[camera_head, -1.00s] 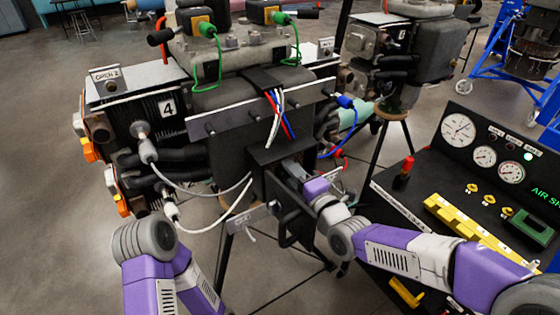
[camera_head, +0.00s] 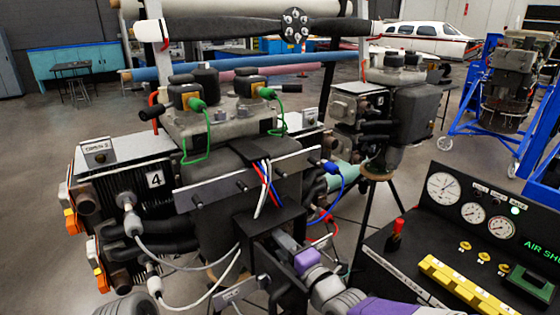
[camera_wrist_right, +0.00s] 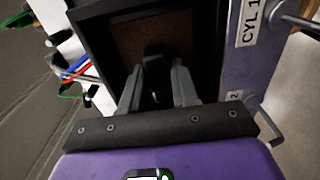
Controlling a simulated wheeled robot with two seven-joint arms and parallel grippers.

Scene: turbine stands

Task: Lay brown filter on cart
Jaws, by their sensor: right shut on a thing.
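The brown filter (camera_wrist_right: 135,38) shows in the right wrist view as a brown panel inside a black frame. In the head view the black box (camera_head: 268,222) on the engine's front hides it. My right gripper (camera_wrist_right: 158,88) is shut on a dark tab in front of the brown panel. It also shows in the head view (camera_head: 284,240), reaching into the box. The cart (camera_head: 405,245) is the black surface at the right, apart from the gripper. My left gripper is not in view; only a grey arm part shows at the bottom left.
The cart carries a gauge panel (camera_head: 472,205), a yellow rack (camera_head: 465,287), a green box (camera_head: 530,284) and a red-topped item (camera_head: 397,234). Cables (camera_head: 205,290) hang left of my right gripper. A second engine (camera_head: 375,115) stands behind. Bare cart top shows at its left.

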